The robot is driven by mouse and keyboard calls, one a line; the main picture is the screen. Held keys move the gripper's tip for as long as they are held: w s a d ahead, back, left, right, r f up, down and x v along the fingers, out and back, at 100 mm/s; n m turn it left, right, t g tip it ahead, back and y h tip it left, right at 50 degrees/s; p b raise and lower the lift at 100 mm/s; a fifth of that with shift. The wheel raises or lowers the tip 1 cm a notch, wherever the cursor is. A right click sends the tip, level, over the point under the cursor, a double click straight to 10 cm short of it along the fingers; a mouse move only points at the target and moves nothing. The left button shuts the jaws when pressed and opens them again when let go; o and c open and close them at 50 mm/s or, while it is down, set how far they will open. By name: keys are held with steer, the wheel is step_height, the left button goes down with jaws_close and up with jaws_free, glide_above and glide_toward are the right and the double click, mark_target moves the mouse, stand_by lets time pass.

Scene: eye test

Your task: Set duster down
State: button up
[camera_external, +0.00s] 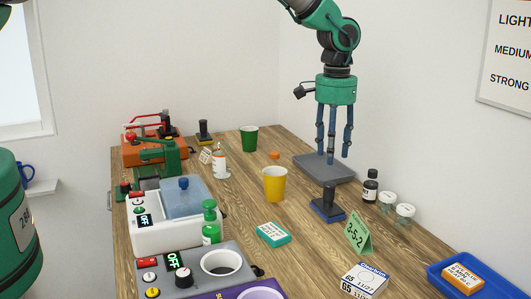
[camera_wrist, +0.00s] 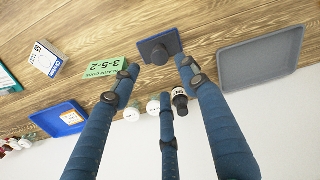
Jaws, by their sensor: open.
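No object is plainly marked as a duster. A block with a black upright handle and a blue base (camera_external: 327,207) stands on the wooden table and may be it. It also shows from above in the wrist view (camera_wrist: 160,47), beyond my fingertips. My gripper (camera_external: 333,155) has three blue fingers, spread open and empty, pointing down. It is in the air, and in the external view its fingertips appear in front of a shallow grey tray (camera_external: 310,165). The tray is empty and shows at the right in the wrist view (camera_wrist: 262,62).
Near the block are a yellow cup (camera_external: 275,186), a dark bottle (camera_external: 370,187), two jars (camera_external: 404,214) and a green 3-5-2 card (camera_external: 357,233). A blue tray (camera_external: 435,273) holds an orange box (camera_external: 464,277). Machines (camera_external: 150,236) line the left. Bare table lies around the block.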

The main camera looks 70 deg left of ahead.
stand_by(0.3)
steer(key=s+a+r+m+t, duration=0.1)
steer(key=s+r, duration=0.6)
steer(key=r, duration=0.4)
steer(key=s+r+t, duration=0.1)
steer(key=s+r, duration=0.6)
steer(key=r, duration=0.4)
steer(key=s+a+r+m+t, duration=0.1)
steer(key=s+r, duration=0.6)
steer(key=r, duration=0.3)
steer(key=s+r+m+t, duration=0.1)
steer(key=s+r, duration=0.2)
steer(key=s, duration=1.5)
steer(key=s+a+r+m+t, duration=0.1)
steer(key=s+r, duration=0.2)
steer(key=s, duration=1.5)
steer(key=shift+t, duration=0.3)
steer(key=shift+a, duration=0.1)
